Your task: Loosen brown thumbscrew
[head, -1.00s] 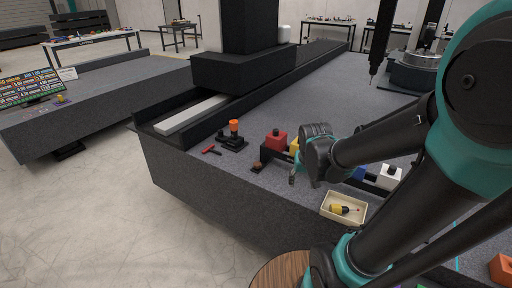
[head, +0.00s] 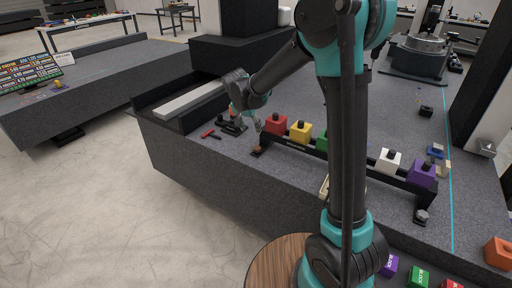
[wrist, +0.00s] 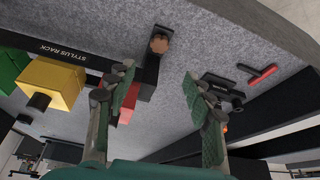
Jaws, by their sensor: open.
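The brown thumbscrew (head: 257,151) sits on the foot at the left end of the black stylus rack (head: 300,147), near the granite bed's front edge. In the wrist view the thumbscrew (wrist: 159,43) shows as a small brown knob on a black bracket, beyond the fingertips. My gripper (head: 248,122) is open and empty, above and behind the thumbscrew in the head view, apart from it. In the wrist view its two fingers (wrist: 158,88) are spread wide, and the left one partly covers the red block.
The rack carries red (head: 277,124), yellow (head: 300,131), green, white (head: 388,161) and purple (head: 421,173) blocks. A red T-handled tool (head: 210,134) lies left of the thumbscrew, near a black fixture (head: 233,127). My arm mostly hides a cream tray (head: 324,188).

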